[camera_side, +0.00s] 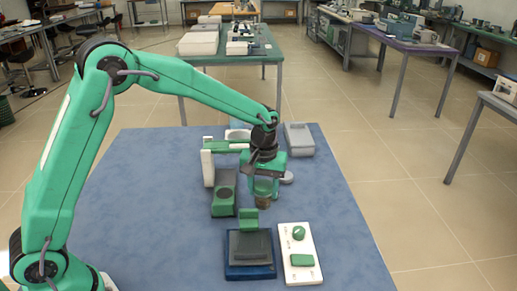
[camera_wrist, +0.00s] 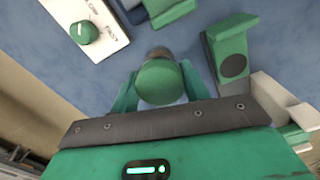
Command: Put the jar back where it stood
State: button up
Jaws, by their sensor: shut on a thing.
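The jar shows in the wrist view as a round green top (camera_wrist: 160,82) with a grey-brown part beyond it. In the side view only its brownish lower end (camera_side: 263,203) shows beneath my gripper (camera_side: 264,192); the rest is hidden by the fingers. In the wrist view my gripper (camera_wrist: 160,90) has its two green fingers on either side of the jar, shut on it. The jar looks upright in the side view, over the blue mat. I cannot tell whether its bottom touches the mat. No marked spot for it is clear.
A green stand with a dark disc (camera_side: 223,197) is left of the jar. A dark block on a blue base (camera_side: 250,271) and a white panel with a green knob (camera_side: 298,271) are nearer the camera. A grey box (camera_side: 298,140) stands behind. The blue mat (camera_side: 340,220) is clear at right.

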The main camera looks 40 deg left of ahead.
aim_at(263, 201)
jog(key=shift+f, duration=2)
jog(key=shift+f, duration=0.5)
jog(key=o, duration=1.5)
jog(key=shift+r, duration=0.1)
jog(key=shift+r, duration=3.9)
